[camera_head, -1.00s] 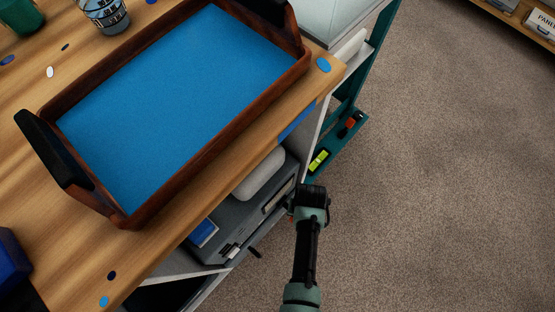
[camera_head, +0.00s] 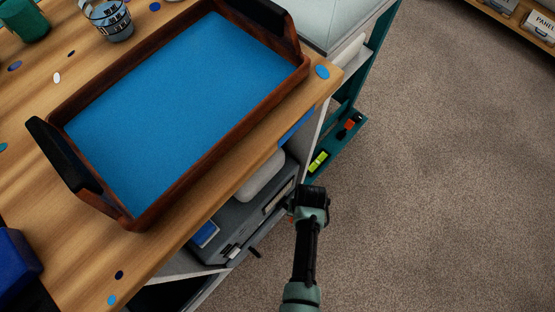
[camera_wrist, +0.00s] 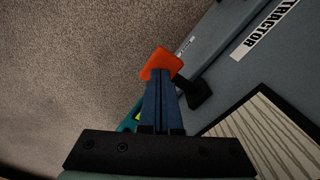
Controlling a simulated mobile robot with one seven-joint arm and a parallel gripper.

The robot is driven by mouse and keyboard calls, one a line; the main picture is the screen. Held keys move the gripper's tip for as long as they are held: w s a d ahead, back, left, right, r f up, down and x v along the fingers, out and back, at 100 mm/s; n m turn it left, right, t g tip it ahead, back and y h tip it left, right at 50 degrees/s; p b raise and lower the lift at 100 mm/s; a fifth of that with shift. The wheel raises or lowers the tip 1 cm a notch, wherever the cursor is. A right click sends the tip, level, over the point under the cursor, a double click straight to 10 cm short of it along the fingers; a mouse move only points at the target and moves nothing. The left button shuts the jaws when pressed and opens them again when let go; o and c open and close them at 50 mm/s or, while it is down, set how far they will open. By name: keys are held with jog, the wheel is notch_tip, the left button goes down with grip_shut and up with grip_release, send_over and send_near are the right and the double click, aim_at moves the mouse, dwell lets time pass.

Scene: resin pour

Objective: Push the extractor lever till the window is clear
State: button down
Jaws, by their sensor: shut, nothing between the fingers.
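The grey extractor (camera_head: 236,222) sits under the worktop in the head view. In the wrist view its grey face (camera_wrist: 240,60) carries a partly cut-off label ending in "TRACTOR" (camera_wrist: 265,28). An orange knob (camera_wrist: 162,62), seemingly the lever's end, lies just at my fingertips, with a black piece (camera_wrist: 197,93) beside it; I cannot tell whether they touch. My gripper (camera_wrist: 160,82) is shut and empty, its blue fingers pointing at the knob. In the head view my gripper (camera_head: 309,192) is beside the extractor's right side. A black-framed pale panel with thin lines (camera_wrist: 268,130) may be the window; its state is unclear.
A wooden tray with a blue base (camera_head: 180,110) stands on the worktop (camera_head: 60,215) above the extractor. A glass (camera_head: 110,20) and a green cup (camera_head: 25,18) stand at upper left. A teal shelf (camera_head: 335,150) holds a yellow-green item (camera_head: 317,161). Carpet (camera_head: 440,200) is clear on the right.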

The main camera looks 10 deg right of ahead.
jog(key=shift+f+b, duration=1.15)
jog(key=shift+f, duration=0.5)
notch_tip(320, 180, up, 4)
jog(key=p, duration=0.4)
jog(key=shift+r, duration=0.1)
jog(key=r+p, duration=0.1)
jog(key=p, duration=0.1)
jog(key=s+d+r+p, duration=0.1)
jog(key=r+p, duration=0.1)
jog(key=s+d+r+p, duration=0.1)
jog(key=r+p, duration=0.1)
jog(key=shift+s, duration=0.2)
jog(key=shift+a+f, duration=0.1)
